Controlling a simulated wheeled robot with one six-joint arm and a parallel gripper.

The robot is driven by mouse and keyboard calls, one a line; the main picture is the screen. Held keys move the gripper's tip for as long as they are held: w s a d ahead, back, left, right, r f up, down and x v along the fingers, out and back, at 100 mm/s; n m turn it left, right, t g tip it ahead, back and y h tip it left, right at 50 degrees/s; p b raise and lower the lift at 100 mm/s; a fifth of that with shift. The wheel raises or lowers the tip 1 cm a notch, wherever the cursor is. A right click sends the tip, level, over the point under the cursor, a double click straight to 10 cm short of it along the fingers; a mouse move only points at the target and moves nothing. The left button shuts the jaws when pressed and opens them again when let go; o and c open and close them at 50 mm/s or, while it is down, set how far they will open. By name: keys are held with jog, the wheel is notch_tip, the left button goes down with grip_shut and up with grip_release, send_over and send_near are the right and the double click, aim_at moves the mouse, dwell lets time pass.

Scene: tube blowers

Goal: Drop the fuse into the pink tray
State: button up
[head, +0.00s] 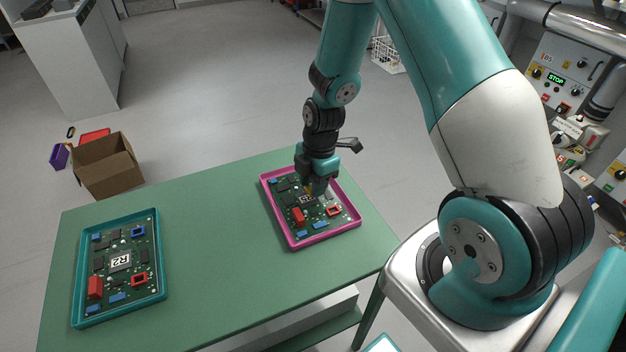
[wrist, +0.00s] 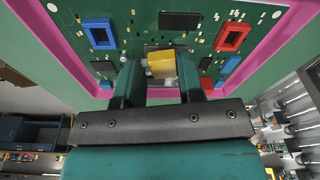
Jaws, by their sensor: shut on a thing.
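The pink tray (head: 286,229) lies at the right end of the green table with a circuit board (head: 285,197) in it. My gripper (head: 318,190) is over the middle of this tray. In the wrist view, my gripper (wrist: 160,85) is shut on a yellowish block, likely the fuse (wrist: 161,66), between its two fingers. The tray's pink rim (wrist: 66,60) and the board (wrist: 130,40) show behind it. I cannot tell whether the fuse touches the board. In the head view my gripper mostly hides the fuse.
A teal tray (head: 76,285) with a board marked R2 (head: 120,261) lies at the table's left end. The green table (head: 215,250) is bare between the trays. A cardboard box (head: 107,165) stands on the floor beyond. A control panel (head: 565,75) is at the right.

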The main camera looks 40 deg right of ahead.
jog(key=o, duration=1)
jog(key=shift+o, duration=0.2)
jog(key=shift+r, duration=0.1)
notch_tip(320, 180, up, 17)
jog(key=d, duration=0.2)
jog(key=shift+d, duration=0.3)
jog(key=s+a+r+m+y, duration=0.1)
jog(key=s+a+r+m, duration=0.3)
jog(key=s+a, duration=0.5)
jog(key=s+a+r+m+y, duration=0.1)
jog(key=s+a+r+m, duration=0.4)
jog(key=s+a, duration=0.5)
jog(key=shift+a+r+m, duration=0.15)
jog(key=shift+r+m, duration=0.15)
jog(key=shift+m, duration=0.8)
